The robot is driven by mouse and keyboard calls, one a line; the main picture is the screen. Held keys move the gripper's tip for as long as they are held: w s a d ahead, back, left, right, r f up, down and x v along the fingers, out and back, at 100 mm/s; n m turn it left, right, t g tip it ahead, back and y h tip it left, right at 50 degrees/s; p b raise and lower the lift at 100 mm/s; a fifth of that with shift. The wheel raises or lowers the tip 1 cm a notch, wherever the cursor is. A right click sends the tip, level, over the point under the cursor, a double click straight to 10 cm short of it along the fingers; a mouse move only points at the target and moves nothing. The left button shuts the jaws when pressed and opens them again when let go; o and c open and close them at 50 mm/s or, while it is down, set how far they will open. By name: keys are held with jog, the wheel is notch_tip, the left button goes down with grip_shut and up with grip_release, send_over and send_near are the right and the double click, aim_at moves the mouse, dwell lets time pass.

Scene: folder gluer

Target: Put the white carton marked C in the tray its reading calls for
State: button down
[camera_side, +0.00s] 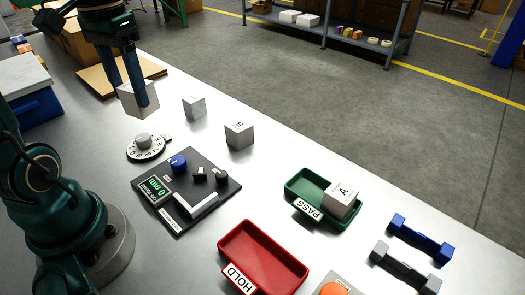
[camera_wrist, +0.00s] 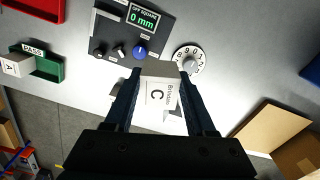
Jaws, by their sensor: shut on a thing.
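My gripper (camera_side: 134,97) is shut on the white carton marked C (camera_wrist: 157,93), at the upper left of the side view. The carton (camera_side: 132,101) appears raised over the table, tilted in the picture, with its letter readable only in the wrist view. The gauge board (camera_side: 222,189) has a display (camera_side: 155,188) reading 0 mm, labelled OFF SQUARE in the wrist view (camera_wrist: 143,17). The green PASS tray (camera_side: 297,183) holds the white carton marked A (camera_side: 342,200). The red HOLD tray (camera_side: 287,262) is empty.
A numbered dial (camera_side: 146,146) sits beside the board. Blue (camera_side: 420,237) and grey (camera_side: 405,267) bar-shaped parts and an orange button (camera_side: 334,289) lie at the right.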

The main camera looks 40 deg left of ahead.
jog(key=w+d, duration=0.5)
jog(key=w, duration=0.3)
jog(key=w+d, duration=0.5)
jog(key=w, duration=0.3)
jog(key=shift+d+f+m, duration=0.85)
jog(key=shift+d+f, duration=1.3)
jog(key=shift+d, duration=2)
jog(key=shift+d+f+m, duration=0.85)
jog(key=shift+d+f, duration=1.25)
jog(key=shift+d, duration=2.05)
jog(key=shift+w+f, duration=0.15)
jog(key=shift+f, duration=2.8)
jog(key=shift+c, duration=0.7)
grip_release()
